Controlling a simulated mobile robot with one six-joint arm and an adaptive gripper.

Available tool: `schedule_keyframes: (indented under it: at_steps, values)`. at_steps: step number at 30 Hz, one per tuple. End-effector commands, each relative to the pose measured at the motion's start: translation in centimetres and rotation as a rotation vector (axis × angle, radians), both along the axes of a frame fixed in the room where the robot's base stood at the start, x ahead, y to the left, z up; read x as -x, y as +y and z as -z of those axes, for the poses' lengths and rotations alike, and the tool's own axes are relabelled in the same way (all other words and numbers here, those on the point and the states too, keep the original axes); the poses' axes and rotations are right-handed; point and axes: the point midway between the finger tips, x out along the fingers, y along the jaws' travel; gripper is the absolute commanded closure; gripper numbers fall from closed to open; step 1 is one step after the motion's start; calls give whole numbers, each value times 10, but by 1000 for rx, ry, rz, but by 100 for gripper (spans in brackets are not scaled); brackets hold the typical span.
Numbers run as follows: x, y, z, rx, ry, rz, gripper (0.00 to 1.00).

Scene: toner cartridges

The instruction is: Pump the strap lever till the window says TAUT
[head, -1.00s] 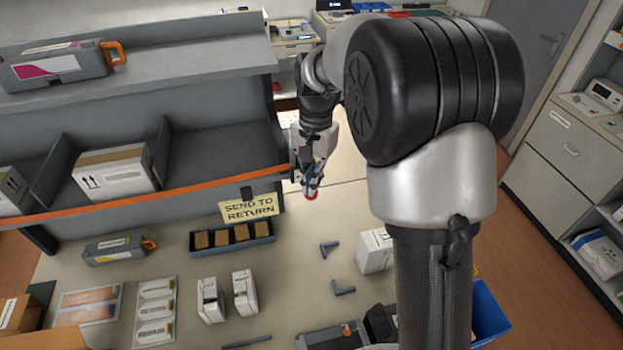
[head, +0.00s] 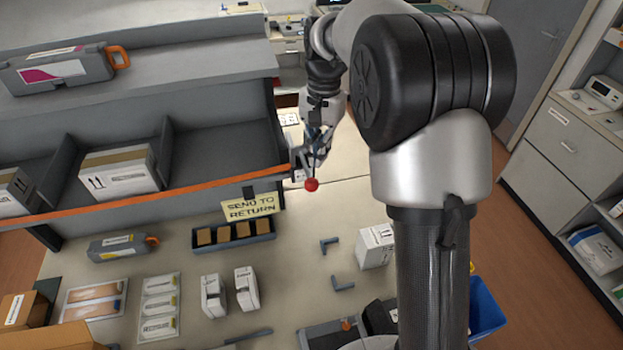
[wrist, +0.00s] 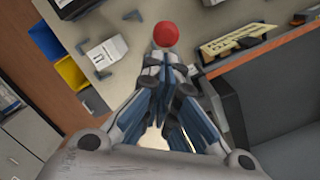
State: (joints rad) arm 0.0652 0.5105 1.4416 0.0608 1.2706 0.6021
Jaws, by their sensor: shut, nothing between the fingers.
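A round red knob (head: 311,185) shows at the end of my gripper (head: 311,166), by the right end of the shelf. In the wrist view the red knob (wrist: 165,34) lies just beyond the tips of my gripper (wrist: 170,72). The gripper is shut with nothing held. I cannot tell whether its tips touch the knob or what carries the knob, as the fingers cover the part behind it. No window reading TAUT can be made out.
A yellow SEND TO RETURN sign (head: 250,207) stands left of the gripper, above a dark tray (head: 232,243) of brown blocks. Grey brackets (head: 330,244) and a white box (head: 375,246) are on the table. The orange-edged shelf (head: 180,191) is close on the left.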

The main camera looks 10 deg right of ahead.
Motion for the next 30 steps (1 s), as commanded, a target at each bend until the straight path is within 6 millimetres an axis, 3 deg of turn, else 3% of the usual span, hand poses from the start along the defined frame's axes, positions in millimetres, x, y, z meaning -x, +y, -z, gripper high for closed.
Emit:
schedule_keyframes:
  at_steps: [6, 12, 30]
  values:
    - [-5, -4, -45, 1, -4, 1, 100]
    - [-6, -5, -65, 1, -3, 0, 100]
    - [-6, -5, -68, 1, -3, 0, 100]
